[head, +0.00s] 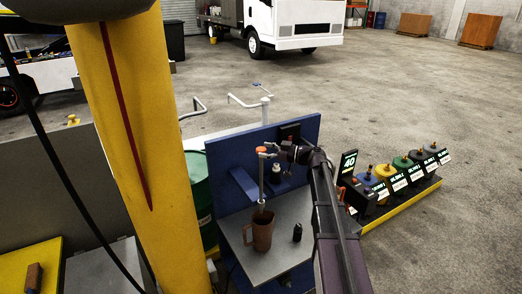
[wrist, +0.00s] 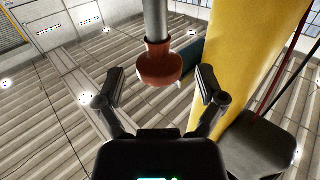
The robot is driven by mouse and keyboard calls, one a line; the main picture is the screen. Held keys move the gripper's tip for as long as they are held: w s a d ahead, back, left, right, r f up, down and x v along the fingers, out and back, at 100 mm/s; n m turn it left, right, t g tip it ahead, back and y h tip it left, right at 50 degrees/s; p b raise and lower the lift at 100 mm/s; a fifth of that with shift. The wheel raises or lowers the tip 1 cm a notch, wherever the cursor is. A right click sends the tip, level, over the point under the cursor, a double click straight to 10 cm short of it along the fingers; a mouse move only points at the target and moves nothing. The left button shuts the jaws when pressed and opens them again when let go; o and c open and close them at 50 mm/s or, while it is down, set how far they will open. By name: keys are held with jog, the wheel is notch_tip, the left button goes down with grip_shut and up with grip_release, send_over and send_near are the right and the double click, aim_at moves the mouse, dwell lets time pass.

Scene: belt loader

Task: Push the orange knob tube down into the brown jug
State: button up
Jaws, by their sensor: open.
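The brown jug (head: 262,236) stands upright on a grey shelf (head: 290,225) in the head view. A grey tube (head: 262,178) rises upright above it, its lower end at the jug's mouth; how deep it sits is unclear. The orange knob (head: 261,149) is at the tube's top, beside my gripper (head: 270,149). In the wrist view the knob (wrist: 159,66) and part of the grey tube (wrist: 155,20) show between and just beyond my open gripper's fingertips (wrist: 160,72). The fingers are apart from the knob on both sides.
A blue panel (head: 228,164) stands behind the shelf. A small dark bottle (head: 297,232) stands right of the jug. Several coloured oil containers (head: 401,165) line a yellow-edged rack at right. A yellow column (head: 125,130) stands at left. Open floor lies beyond.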

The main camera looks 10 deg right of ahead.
aim_at(261, 193)
jog(key=shift+w+a, duration=0.35)
jog(key=shift+a, duration=0.3)
jog(key=shift+d, duration=0.1)
grip_shut()
jog(key=shift+f, duration=0.1)
notch_tip(261, 193, down, 21)
jog(key=b, duration=2.1)
grip_release()
